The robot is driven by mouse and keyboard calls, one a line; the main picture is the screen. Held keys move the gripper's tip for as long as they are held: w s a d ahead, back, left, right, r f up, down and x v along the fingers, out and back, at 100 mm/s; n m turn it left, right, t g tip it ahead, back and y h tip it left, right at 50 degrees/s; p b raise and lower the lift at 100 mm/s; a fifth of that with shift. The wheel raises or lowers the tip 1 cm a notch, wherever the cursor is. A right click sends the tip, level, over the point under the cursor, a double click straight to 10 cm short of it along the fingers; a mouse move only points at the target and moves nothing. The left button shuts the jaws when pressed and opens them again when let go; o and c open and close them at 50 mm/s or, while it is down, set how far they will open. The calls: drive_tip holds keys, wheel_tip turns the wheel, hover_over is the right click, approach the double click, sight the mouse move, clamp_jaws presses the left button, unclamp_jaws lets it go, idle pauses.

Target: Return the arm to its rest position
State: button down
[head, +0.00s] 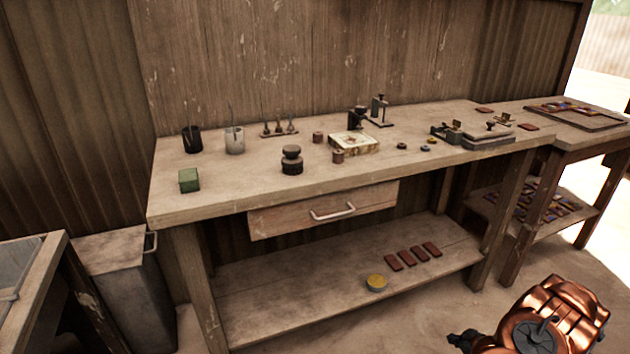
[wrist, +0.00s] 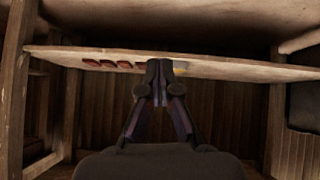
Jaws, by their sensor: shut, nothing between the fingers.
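My copper-coloured arm shows at the lower right of the head view, low in front of the bench. The dark part at its left end looks like my gripper (head: 464,341), partly cut off by the bottom edge. In the wrist view my gripper (wrist: 160,70) has its fingertips together with nothing between them. It points toward the bench's lower shelf (wrist: 235,68) and appears apart from it. The fingers hide part of the shelf edge.
The bench (head: 235,200) carries jars, a stamp and small presses. Its drawer (head: 325,211) looks slightly open. Several brown tiles (head: 412,256) and a yellow round tin (head: 377,282) lie on the lower shelf. A side table (head: 560,140) stands right. Floor in front is clear.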

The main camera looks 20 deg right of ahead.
drive_tip(key=w+a+r+g+h, duration=0.1)
drive_tip(key=w+r+g+h, duration=0.15)
drive_tip(key=w+r, duration=0.75)
drive_tip(key=a+r+g, duration=0.4)
drive_tip(key=a+r, duration=0.9)
drive_tip(key=r, duration=0.4)
drive_tip(key=s+a+r+g, duration=0.1)
drive_tip(key=s+a+r, duration=0.2)
drive_tip(key=a, duration=0.3)
drive_tip(key=s+a+r+m+g, duration=0.1)
drive_tip(key=s+a+r, duration=0.2)
drive_tip(key=a, duration=0.3)
drive_tip(key=s+a+r, duration=0.4)
drive_tip(key=a, duration=0.2)
drive_tip(key=s+a+r+g+y, duration=0.2)
drive_tip(key=s+a+r, duration=0.1)
drive_tip(key=s+a, duration=0.55)
drive_tip(key=s+a+r+g+y, duration=0.1)
drive_tip(key=s+a+r, duration=0.1)
drive_tip(key=s+a, duration=0.65)
wheel_tip(320, 180, up, 22)
drive_tip(key=s+p, duration=0.2)
drive_tip(key=p, duration=1.8)
drive_tip(key=shift+d+r+p, duration=0.15)
drive_tip(key=shift+d+p, duration=0.1)
drive_tip(key=shift+p, duration=0.15)
drive_tip(key=shift+t, duration=0.25)
